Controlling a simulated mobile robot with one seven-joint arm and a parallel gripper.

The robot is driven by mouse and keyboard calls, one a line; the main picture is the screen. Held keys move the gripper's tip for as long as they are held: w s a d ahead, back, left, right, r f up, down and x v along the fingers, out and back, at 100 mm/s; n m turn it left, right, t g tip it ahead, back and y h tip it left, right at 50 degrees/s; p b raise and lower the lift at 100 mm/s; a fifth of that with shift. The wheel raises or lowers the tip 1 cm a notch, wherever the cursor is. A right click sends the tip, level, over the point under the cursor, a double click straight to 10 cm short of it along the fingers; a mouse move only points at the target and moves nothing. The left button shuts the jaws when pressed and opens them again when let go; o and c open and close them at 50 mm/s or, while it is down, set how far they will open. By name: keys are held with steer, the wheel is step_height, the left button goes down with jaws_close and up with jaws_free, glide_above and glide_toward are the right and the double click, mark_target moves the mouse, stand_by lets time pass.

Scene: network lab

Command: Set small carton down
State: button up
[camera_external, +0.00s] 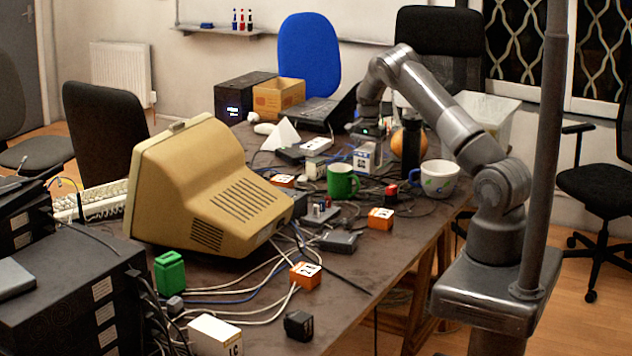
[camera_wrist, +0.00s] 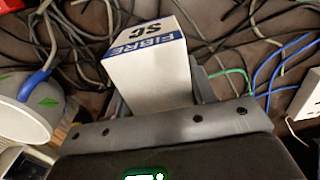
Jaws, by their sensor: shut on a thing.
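The small carton (camera_external: 364,160) is white with blue edging and hangs below my gripper (camera_external: 368,136) over the far middle of the table (camera_external: 350,275). In the wrist view the carton (camera_wrist: 152,75) shows a face printed "FIBRE SC" in blue and black. My gripper (camera_wrist: 158,98) is shut on it, with a grey finger showing on either side. Cables lie behind it in that view. I cannot tell whether the carton's underside touches the table or the cables.
A green mug (camera_external: 342,181) stands just left of the carton, a white cup (camera_external: 437,180) to its right. A black bottle (camera_external: 411,147) and an orange round thing (camera_external: 398,142) are close by. Loose cables, small orange boxes (camera_external: 380,218) and a beige monitor (camera_external: 200,185) crowd the table.

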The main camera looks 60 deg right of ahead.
steer(key=shift+f, duration=1.95)
steer(key=shift+f, duration=0.15)
steer(key=o, duration=1.1)
